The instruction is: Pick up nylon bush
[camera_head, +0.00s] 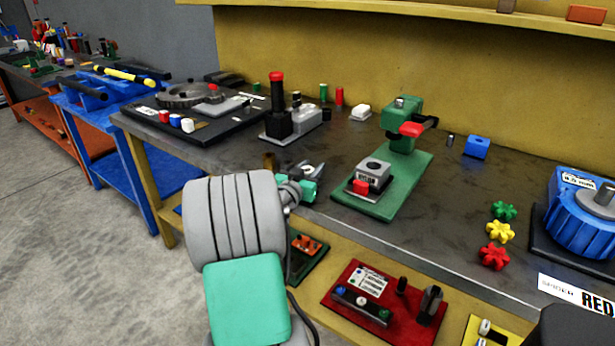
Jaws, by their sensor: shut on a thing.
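My gripper (314,171) is above the front edge of the bench, left of the green press. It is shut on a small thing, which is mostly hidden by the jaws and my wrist. I cannot make out whether this is the nylon bush. A grey block (373,171) with a round hole in its top and a white label that seems to read "NYLON" sits on the press's green base (401,192). No separate nylon bush can be made out for certain.
A blue block (477,147) and star knobs (500,231) lie farther right. A red tray (345,315) is below.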

